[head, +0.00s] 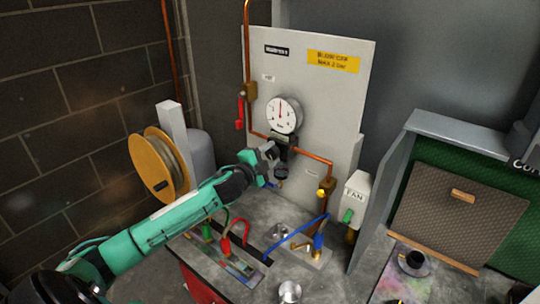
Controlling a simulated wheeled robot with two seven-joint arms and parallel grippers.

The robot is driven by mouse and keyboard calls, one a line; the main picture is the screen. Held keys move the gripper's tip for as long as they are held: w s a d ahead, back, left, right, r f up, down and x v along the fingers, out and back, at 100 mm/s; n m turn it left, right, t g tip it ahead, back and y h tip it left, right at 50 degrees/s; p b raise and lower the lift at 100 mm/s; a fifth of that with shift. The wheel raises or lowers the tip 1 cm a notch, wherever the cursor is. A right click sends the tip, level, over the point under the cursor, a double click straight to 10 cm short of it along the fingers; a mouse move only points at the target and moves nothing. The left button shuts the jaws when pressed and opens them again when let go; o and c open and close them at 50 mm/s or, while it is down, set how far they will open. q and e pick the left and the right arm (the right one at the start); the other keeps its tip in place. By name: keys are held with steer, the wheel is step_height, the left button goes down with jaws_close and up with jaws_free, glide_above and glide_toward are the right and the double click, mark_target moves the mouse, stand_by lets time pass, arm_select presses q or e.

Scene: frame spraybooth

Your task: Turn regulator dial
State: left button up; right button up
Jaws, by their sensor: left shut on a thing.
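The regulator hangs on the grey wall panel (318,95), below a round white gauge (285,115) with a red needle. Its dark dial (282,172) shows at the bottom, partly hidden by my gripper. My left gripper (274,165) reaches in from the lower left and is shut on the dial. The exact finger contact is too small to make out. My right gripper is not in view.
Copper pipe (305,152) runs along the panel, with a red-handled valve (240,112) at left. A fan switch box (353,200) is at right. A hose reel (157,172) stands left.

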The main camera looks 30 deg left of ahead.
arm_select(q)
steer(key=o, duration=1)
steer(key=shift+s, duration=0.1)
steer(key=shift+s+f, duration=0.1)
steer(key=shift+s, duration=0.15)
steer(key=shift+s+a+f+b, duration=0.15)
steer(key=shift+s+b, duration=0.65)
steer(key=shift+s, duration=1.4)
steer(key=shift+s+a+r+b, duration=0.15)
steer(key=shift+s+b, duration=0.6)
steer(key=shift+s, duration=1.45)
steer(key=shift+s+a+f+b, duration=0.15)
steer(key=shift+s+b, duration=0.65)
steer(key=shift+s, duration=1.4)
